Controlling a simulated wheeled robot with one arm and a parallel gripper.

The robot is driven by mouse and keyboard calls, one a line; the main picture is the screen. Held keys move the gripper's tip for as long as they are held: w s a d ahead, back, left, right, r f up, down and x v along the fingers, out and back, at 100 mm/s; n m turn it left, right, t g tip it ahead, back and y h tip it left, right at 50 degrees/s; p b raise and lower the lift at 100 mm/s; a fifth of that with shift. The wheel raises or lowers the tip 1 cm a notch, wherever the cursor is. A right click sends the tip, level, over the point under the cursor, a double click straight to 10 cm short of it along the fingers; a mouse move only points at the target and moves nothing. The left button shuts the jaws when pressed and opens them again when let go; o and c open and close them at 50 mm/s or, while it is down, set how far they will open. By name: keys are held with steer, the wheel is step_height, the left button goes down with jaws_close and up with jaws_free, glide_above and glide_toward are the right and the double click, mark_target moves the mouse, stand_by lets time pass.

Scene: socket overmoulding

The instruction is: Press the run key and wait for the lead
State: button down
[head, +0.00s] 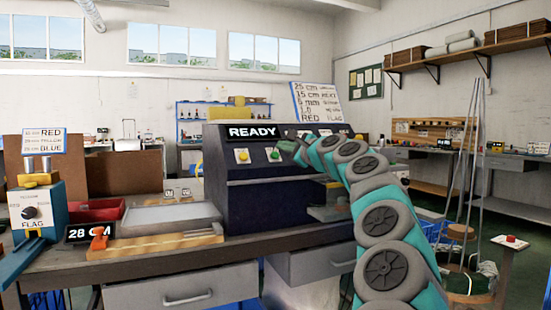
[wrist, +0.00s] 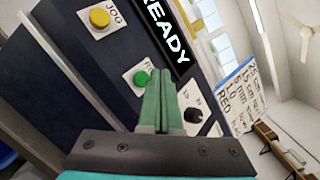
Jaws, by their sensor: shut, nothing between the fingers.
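The dark blue machine (head: 262,202) stands on the bench, and its display (head: 252,132) reads READY. Below the display are a yellow key (head: 242,156) and a green key (head: 274,155). In the wrist view the yellow key (wrist: 100,17) is labelled JOG. The green key (wrist: 141,78) sits on a white plate whose label is partly hidden by my fingers. My gripper (head: 287,147) is shut and empty, its green fingertips (wrist: 160,76) close beside the green key. I cannot tell whether they touch the panel. No lead is visible at the machine.
A black knob (wrist: 193,115) is right of my fingers in the wrist view. On the bench are a 28 CM sign (head: 90,232), a red bin (head: 97,210), a wooden block (head: 165,243) and a FLAG dial unit (head: 35,214). A tripod-like stand (head: 470,190) is at right.

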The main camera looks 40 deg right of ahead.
mark_target(275, 155)
steer(key=shift+w+d+f, duration=0.1)
steer(key=shift+w+f, duration=0.3)
steer(key=shift+w, duration=0.1)
steer(key=shift+w+f, duration=0.15)
steer(key=shift+w, duration=0.05)
stand_by(1.7)
steer(key=shift+w+d+f+p, duration=0.1)
steer(key=shift+f+p, duration=0.05)
steer(key=shift+p, duration=0.15)
